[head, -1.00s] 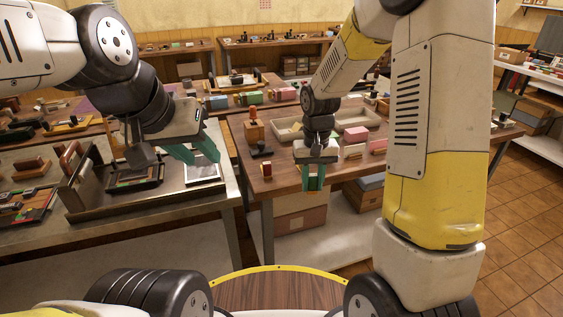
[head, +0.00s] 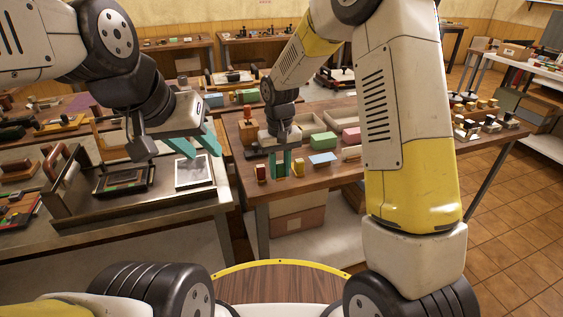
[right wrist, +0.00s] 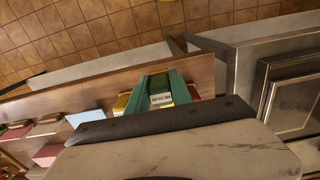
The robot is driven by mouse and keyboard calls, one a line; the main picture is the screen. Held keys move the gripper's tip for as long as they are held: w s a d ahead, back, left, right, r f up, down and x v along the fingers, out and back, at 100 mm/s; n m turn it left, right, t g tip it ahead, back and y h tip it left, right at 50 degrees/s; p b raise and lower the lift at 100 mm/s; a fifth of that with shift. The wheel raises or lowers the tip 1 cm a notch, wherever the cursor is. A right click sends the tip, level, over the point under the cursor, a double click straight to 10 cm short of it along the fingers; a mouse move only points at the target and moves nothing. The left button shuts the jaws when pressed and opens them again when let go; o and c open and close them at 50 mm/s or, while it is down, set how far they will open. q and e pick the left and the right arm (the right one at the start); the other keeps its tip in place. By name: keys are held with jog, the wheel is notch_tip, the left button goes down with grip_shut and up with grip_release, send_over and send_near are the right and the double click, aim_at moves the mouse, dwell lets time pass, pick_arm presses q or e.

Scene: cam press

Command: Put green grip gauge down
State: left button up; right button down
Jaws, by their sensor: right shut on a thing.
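My right gripper (head: 281,172) points down over the front of the brown table, between a red block (head: 260,173) and a yellow block (head: 298,167). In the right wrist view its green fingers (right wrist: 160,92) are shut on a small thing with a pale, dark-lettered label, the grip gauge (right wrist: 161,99). The fingers hide most of the gauge in the head view. I cannot tell whether it touches the tabletop. My left gripper (head: 205,146) is open and empty above a framed pale plate (head: 194,173) on the metal bench.
The red (right wrist: 193,92) and yellow (right wrist: 120,104) blocks flank the fingers closely. A light blue card (head: 322,158) lies to the right, with a green box (head: 323,140) and a pink box (head: 351,135) behind. A dark stand and a wooden block are behind the gripper.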

aim_at(282, 183)
jog(key=shift+w+d+f, duration=0.1)
jog(key=shift+w+d, duration=0.05)
jog(key=shift+w, duration=0.4)
jog(key=shift+w+d, duration=0.1)
jog(key=shift+w, duration=0.45)
jog(key=shift+w+f, duration=0.2)
jog(key=shift+f, duration=1.55)
jog(key=shift+f, duration=0.1)
jog(key=c, duration=1.1)
grip_release()
jog(key=shift+c, duration=0.2)
